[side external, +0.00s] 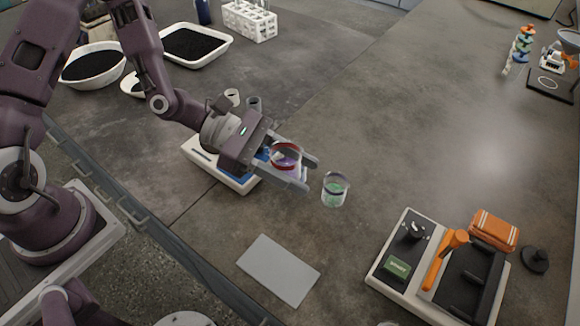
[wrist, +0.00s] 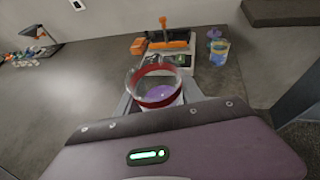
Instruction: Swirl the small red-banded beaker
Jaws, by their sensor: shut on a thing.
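The small red-banded beaker (side external: 286,157) is clear glass with a purple liquid inside. It sits between the fingers of my gripper (side external: 297,170), which is shut on it. In the wrist view the beaker (wrist: 156,86) shows its red band near the top and the purple liquid below, between my gripper's fingers (wrist: 160,98). The beaker looks close to upright. Whether its base touches the bench is hidden by the fingers.
A second beaker with green liquid (side external: 335,190) stands just right of my fingertips. A grey flat plate (side external: 278,270) lies in front. A shaker device with an orange lever (side external: 440,262) stands at right. A white-and-blue device (side external: 213,166) sits under my wrist.

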